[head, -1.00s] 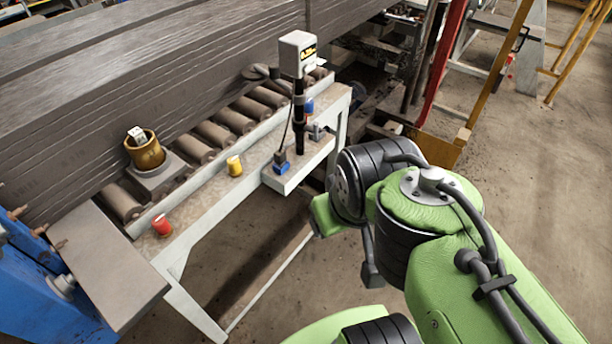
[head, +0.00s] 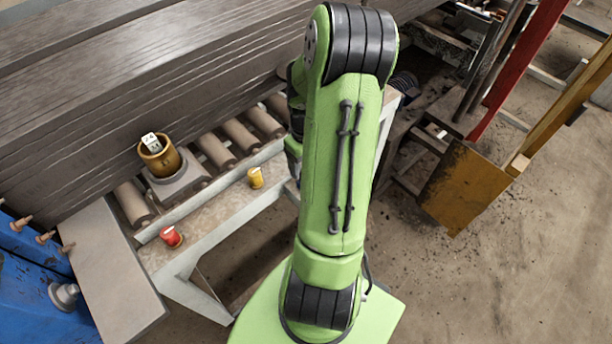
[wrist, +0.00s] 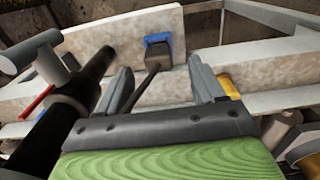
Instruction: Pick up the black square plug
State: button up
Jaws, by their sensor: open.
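The black square plug (wrist: 157,54) sits at a blue holder (wrist: 158,40) on the pale ledge in the wrist view. A dark cable runs from the plug down toward my gripper. My gripper (wrist: 161,66) is open, with one finger on each side of the cable in the picture. The plug appears beyond the fingertips, between them, and nothing is held. In the head view my arm hides the plug, its holder and my gripper.
A thick black post (wrist: 82,92) stands close to the left finger.

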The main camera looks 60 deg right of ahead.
jog(key=shift+s+a+f, duration=0.1)
jog(key=shift+s+f, duration=0.05)
jog(key=shift+f, duration=0.35)
jog(key=f, duration=0.5)
jog(key=shift+w+d, duration=0.3)
jog(key=shift+s+a, duration=0.1)
jog(key=shift+r, duration=0.1)
jog(key=c, duration=1.1)
